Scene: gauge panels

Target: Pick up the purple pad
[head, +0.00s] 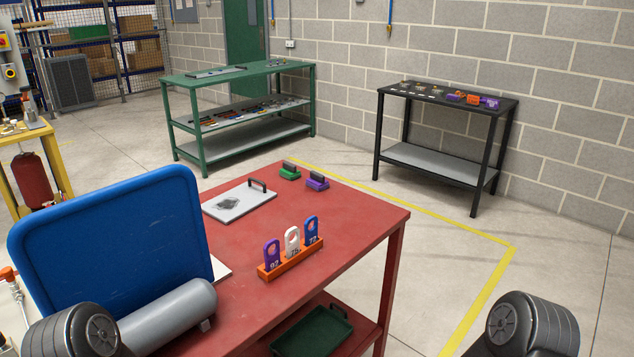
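The purple pad (317,182) lies on the red table (345,215) near its far edge. It has a dark grip on top and sits just right of and in front of a similar green pad (290,173). Nothing covers it. Parts of my arms show at the bottom left and bottom right corners, both well short of the purple pad. Neither of my grippers can be seen in this view.
A white plate with a black handle (240,202) lies left of the pads. An orange rack (291,258) holds purple, white and blue numbered tags nearer me. A large blue panel (110,240) stands at the left. The table's right side is clear.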

